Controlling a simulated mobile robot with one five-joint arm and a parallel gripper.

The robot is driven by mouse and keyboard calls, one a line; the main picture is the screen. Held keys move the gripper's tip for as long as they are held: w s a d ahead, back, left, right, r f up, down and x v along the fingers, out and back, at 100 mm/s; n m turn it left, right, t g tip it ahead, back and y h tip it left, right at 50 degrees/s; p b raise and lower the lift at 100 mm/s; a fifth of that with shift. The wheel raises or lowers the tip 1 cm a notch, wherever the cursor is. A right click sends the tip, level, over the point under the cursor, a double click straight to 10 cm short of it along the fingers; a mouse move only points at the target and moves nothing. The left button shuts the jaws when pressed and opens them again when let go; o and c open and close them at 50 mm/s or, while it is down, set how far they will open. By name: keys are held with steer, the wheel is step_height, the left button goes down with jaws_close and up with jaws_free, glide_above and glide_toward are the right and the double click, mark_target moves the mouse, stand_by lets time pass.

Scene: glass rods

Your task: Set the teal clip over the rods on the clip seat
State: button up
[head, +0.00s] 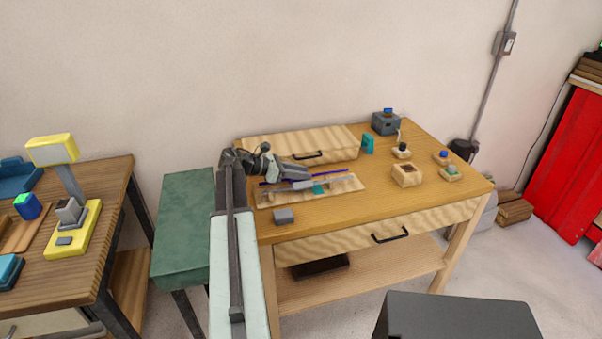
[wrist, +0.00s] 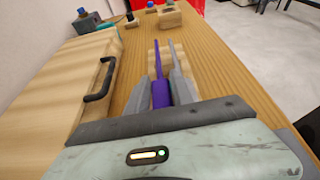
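A teal piece (head: 367,144) stands upright on the bench beside the long wooden box. A second small teal piece (head: 319,189) sits on the pale wooden fixture (head: 347,185); I cannot tell which is the clip. Thin purple rods (head: 275,182) run along the fixture. My gripper (head: 304,185) is low over the fixture, pointing right. I cannot tell whether the fingers press on a rod. The clip seat is not clearly distinguishable.
The wooden box (head: 335,141) with a black handle stands behind the fixture. A grey block (head: 284,216) lies in front. A grey device (head: 386,123), a wooden block (head: 407,175) and small parts stand to the right. The bench's front right (head: 390,210) is clear.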

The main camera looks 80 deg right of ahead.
steer(key=p+v, duration=0.3)
steer(key=v, duration=0.5)
steer(key=shift+s, duration=0.1)
